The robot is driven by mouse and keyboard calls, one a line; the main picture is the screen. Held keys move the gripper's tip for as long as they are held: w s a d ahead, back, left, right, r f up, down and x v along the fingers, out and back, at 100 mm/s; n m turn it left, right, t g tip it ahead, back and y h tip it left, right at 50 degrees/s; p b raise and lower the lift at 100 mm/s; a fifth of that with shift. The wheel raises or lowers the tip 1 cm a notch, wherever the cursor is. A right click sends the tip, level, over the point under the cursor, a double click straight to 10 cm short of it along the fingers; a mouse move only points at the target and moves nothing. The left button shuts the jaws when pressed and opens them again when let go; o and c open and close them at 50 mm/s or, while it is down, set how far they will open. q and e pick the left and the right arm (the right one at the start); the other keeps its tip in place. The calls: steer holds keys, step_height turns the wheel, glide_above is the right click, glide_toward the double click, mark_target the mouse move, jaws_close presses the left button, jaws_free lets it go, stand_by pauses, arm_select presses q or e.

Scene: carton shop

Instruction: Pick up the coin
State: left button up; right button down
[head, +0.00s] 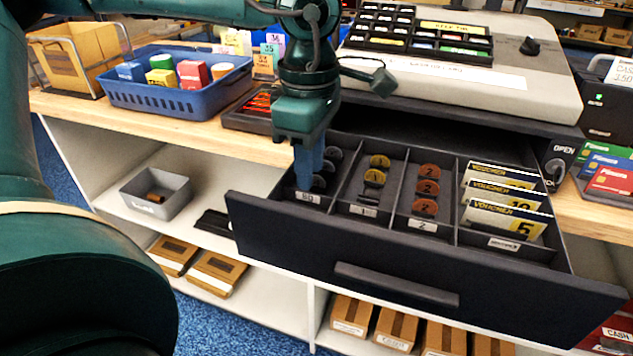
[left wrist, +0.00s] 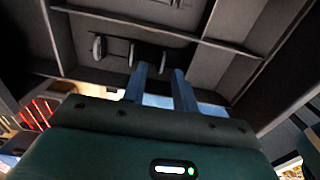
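My left gripper (head: 308,172) points down into the left compartment of the open cash drawer (head: 400,285). Dark grey coins (head: 333,155) stand there in a row, partly hidden by the fingers. In the left wrist view the fingers (left wrist: 161,78) are apart with a gap between them, and nothing is clearly held. A grey coin (left wrist: 150,57) stands just beyond the fingertips; I cannot tell whether they touch. Yellow coins (head: 375,177) stand in the second compartment and brown coins (head: 427,188) in the third. My right gripper is not in view.
Voucher cards (head: 503,219) fill the drawer's right compartment. Thin dividers separate the compartments. The cash register (head: 465,85) stands behind the drawer. A blue basket (head: 180,98) of small boxes is on the counter at left. A grey bin (head: 157,205) sits on the shelf below.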

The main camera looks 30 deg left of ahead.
arm_select(q)
steer(key=shift+f, duration=0.4)
jaws_close()
steer(key=shift+r, duration=0.1)
step_height(320, 180, up, 18)
steer(key=p, duration=0.2)
steer(key=shift+p, duration=0.4)
stand_by(0.6)
